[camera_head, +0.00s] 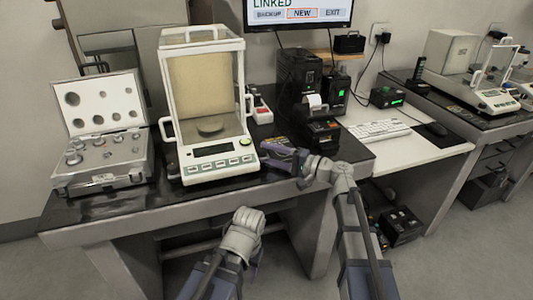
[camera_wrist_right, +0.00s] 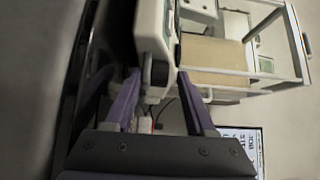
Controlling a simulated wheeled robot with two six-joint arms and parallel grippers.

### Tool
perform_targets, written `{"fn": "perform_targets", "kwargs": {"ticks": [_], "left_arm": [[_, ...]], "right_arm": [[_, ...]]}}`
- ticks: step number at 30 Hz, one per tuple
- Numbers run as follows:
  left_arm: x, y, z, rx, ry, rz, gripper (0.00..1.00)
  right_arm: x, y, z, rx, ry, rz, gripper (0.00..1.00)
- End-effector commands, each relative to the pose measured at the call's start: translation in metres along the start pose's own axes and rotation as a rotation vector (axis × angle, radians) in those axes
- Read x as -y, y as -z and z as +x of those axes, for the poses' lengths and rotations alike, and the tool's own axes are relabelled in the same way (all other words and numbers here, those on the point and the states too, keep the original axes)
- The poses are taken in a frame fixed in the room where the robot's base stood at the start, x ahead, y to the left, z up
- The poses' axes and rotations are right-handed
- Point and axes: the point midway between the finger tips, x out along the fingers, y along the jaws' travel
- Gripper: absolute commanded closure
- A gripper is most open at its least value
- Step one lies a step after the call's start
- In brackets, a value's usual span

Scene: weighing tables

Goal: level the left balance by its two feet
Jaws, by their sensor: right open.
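The left balance (camera_head: 221,168) is white, with a clear glass chamber, a round pan and a keypad, and stands on the dark table. A small green round spot (camera_head: 245,142) shows at its front right; I cannot read it as a bubble. My right gripper (camera_head: 272,154), with purple fingers, is at the balance's front right corner. In the right wrist view the open fingers (camera_wrist_right: 163,95) reach to the balance's base (camera_wrist_right: 154,30), with a dark part (camera_wrist_right: 147,70) between them; I cannot tell whether they touch. My left gripper is not visible.
An open case of weights (camera_head: 104,180) stands left of the balance. A small printer (camera_head: 320,130) and a black box (camera_head: 298,72) stand to the right. A keyboard (camera_head: 379,130) lies on the white desk. Another balance (camera_head: 490,97) stands at far right.

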Motion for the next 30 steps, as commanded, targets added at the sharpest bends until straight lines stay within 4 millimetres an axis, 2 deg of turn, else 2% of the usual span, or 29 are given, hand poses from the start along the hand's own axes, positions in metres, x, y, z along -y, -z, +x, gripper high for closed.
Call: {"fn": "perform_targets", "kwargs": {"ticks": [4, 13, 28, 30], "left_arm": [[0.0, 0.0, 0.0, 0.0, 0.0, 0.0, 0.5], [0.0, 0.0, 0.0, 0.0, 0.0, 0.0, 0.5], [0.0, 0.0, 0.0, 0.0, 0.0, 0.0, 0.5], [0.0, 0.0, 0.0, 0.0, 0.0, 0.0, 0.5]], "right_arm": [[0.0, 0.0001, 0.0097, 0.0, 0.0, 0.0, 0.45], [0.0, -0.0002, 0.0114, 0.0, 0.0, 0.0, 0.45], [-0.0001, -0.0002, 0.0111, 0.0, 0.0, 0.0, 1.0], [-0.0001, -0.0002, 0.0111, 0.0, 0.0, 0.0, 1.0]]}}
